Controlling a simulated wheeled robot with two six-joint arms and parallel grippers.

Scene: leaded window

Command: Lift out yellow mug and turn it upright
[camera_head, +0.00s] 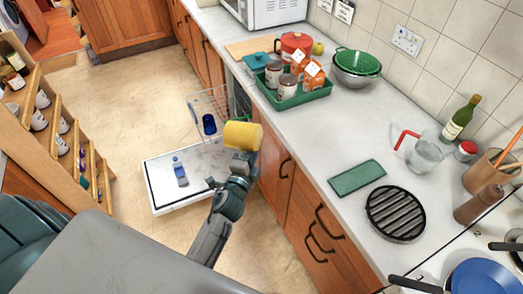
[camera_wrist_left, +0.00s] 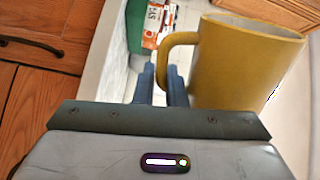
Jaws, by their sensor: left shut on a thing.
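The yellow mug (camera_head: 243,135) is tilted on its side in the air, beside the counter front and at the right edge of the wire rack (camera_head: 203,101). My left gripper (camera_head: 240,160) is below it. In the left wrist view the mug (camera_wrist_left: 245,65) is close up, with its handle (camera_wrist_left: 172,55) towards the fingers. My left gripper (camera_wrist_left: 162,85) is shut on the mug by the handle; the exact contact is partly hidden. A dark blue cup (camera_head: 209,124) sits in the rack. My right gripper is not in view.
On the counter (camera_head: 310,130) stand a green tray (camera_head: 300,99), a green mat (camera_head: 357,177) and a black grill plate (camera_head: 397,212). Bare counter lies between tray and mat.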

